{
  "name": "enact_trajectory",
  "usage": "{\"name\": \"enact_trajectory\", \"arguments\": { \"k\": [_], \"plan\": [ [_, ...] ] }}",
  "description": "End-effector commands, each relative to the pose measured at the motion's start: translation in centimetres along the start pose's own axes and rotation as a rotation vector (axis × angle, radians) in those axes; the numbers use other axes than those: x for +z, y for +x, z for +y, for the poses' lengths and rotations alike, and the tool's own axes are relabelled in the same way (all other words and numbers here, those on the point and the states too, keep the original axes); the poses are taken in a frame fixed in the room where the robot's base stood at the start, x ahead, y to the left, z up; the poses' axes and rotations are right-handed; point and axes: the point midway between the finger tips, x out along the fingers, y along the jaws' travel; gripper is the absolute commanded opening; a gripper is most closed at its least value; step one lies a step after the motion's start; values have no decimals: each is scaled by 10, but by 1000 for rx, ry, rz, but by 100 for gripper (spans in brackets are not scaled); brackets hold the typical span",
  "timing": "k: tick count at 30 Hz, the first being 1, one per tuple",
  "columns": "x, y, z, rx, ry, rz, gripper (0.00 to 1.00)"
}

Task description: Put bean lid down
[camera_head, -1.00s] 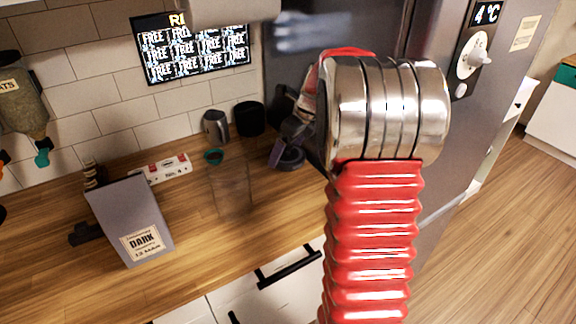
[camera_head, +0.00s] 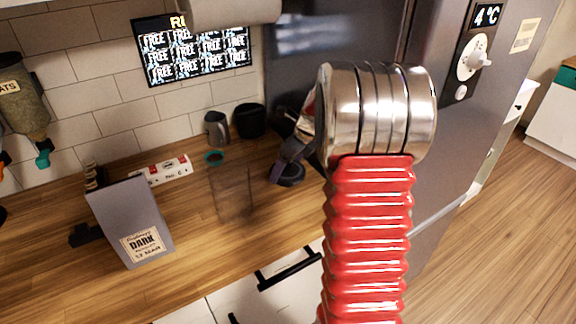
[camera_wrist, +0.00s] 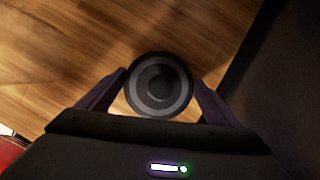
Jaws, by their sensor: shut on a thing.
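The bean lid (camera_wrist: 158,88) is a dark round disc with grey rings. In the wrist view it sits between the two fingers of my gripper (camera_wrist: 160,80), which is shut on it. In the head view the lid (camera_head: 291,174) shows at the right end of the wooden counter, close to the fridge. My gripper (camera_head: 284,164) is partly hidden behind my arm there. Wood lies beneath the lid; whether it touches the wood I cannot tell. A clear see-through container (camera_head: 232,195) stands on the counter to the left of the lid.
A grey bag labelled DARK (camera_head: 135,222) stands at the left. Behind are a white-and-red box (camera_head: 165,168), a teal-rimmed item (camera_head: 213,157), a metal jug (camera_head: 216,127) and a black canister (camera_head: 249,120). The fridge (camera_head: 440,150) stands close on the right.

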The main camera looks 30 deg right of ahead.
Motion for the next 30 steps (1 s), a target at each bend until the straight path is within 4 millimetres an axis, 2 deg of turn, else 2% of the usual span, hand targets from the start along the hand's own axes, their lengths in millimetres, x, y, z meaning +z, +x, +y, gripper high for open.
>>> {"name": "enact_trajectory", "arguments": {
  "k": [6, 7, 13, 23, 30],
  "plan": [
    [-1, 1, 0, 0, 0, 0, 62],
    [-1, 1, 0, 0, 0, 0, 87],
    [-1, 1, 0, 0, 0, 0, 100],
    [0, -3, -1, -1, 0, -1, 100],
    [0, -30, -1, -3, 0, -2, 100]
  ]
}}
